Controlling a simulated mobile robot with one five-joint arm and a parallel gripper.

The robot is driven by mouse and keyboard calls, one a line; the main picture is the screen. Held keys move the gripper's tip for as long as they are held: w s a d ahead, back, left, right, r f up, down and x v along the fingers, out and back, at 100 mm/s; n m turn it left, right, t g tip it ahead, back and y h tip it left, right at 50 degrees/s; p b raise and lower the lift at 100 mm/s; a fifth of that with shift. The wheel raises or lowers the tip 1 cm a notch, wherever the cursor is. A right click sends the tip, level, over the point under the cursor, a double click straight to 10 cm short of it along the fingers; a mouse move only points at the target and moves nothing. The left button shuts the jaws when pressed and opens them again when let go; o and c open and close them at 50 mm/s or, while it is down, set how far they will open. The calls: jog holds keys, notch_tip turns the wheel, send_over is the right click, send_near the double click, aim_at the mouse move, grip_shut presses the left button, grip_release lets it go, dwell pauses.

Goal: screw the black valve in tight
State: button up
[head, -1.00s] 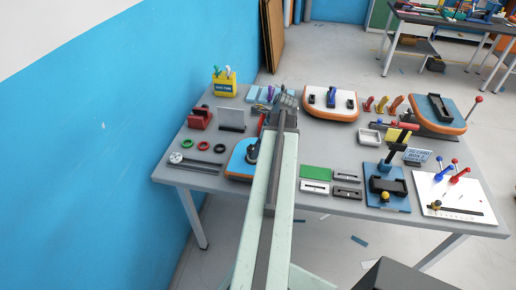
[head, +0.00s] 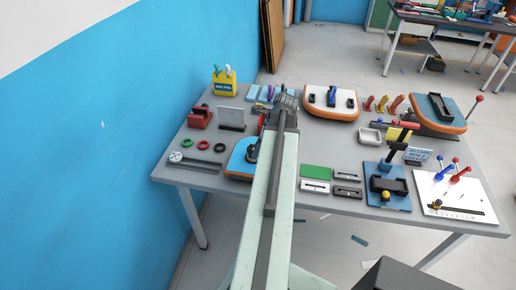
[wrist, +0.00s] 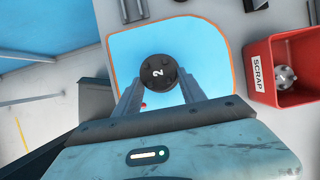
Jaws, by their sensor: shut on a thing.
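The black valve (wrist: 158,70), a round ridged cap marked with a white 2, sits on the blue inflatable board (wrist: 207,40) with an orange edge. In the wrist view my gripper (wrist: 158,88) is shut on the valve, one finger on each side of it. The valve is seen from above, so how deep it sits cannot be told. In the head view the blue board (head: 236,163) shows at the table's left front, partly hidden behind my arm. My fingers are not clearly seen there.
A red scrap bin (wrist: 294,95) with a grey round part (wrist: 285,76) in it stands right of the board in the wrist view. In the head view, green and black rings (head: 204,145), a white-topped board (head: 318,95) and a black-and-blue fixture (head: 388,186) crowd the table.

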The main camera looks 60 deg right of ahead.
jog(key=shift+f+b, duration=0.75)
jog(key=shift+f, duration=0.1)
jog(key=o, duration=1.4)
jog(key=shift+r, duration=0.2)
jog(key=a+p+v, duration=0.1)
jog(key=p+v, duration=0.6)
jog(key=shift+d+r, duration=0.25)
jog(key=shift+d, duration=0.3)
jog(key=shift+s, duration=0.1)
